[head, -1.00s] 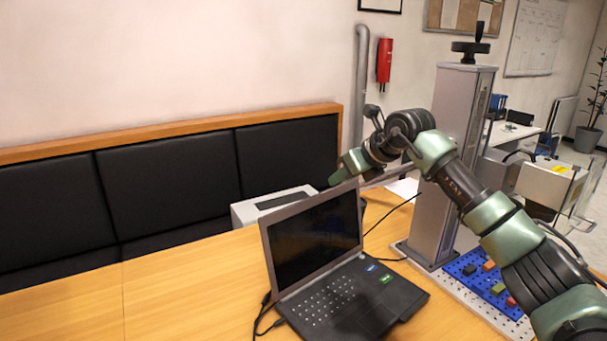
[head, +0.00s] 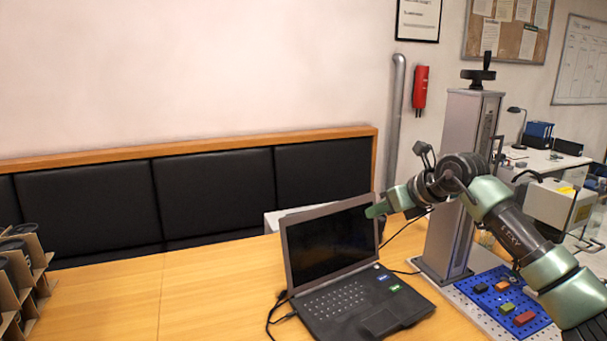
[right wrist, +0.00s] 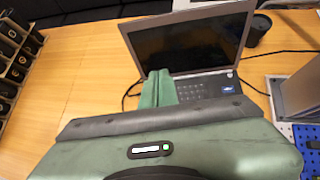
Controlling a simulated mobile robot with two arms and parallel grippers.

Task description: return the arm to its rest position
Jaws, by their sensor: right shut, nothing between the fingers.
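My right arm comes in from the lower right in the head view. Its gripper (head: 378,209) is shut and empty, in front of the top right part of the open laptop's screen in the picture. In the right wrist view the green fingers (right wrist: 157,88) are together, with the laptop (right wrist: 190,42) beyond them. The laptop (head: 330,250) stands open on the wooden table, with a dark screen. I cannot tell the gap between gripper and laptop. My left gripper is not in view.
The laser marker's grey column (head: 459,180) stands right of the laptop. A blue perforated plate (head: 492,290) with small coloured blocks lies beside it. A cardboard rack (head: 38,262) with dark round items is at the far left. The table's left half (head: 200,285) is largely clear.

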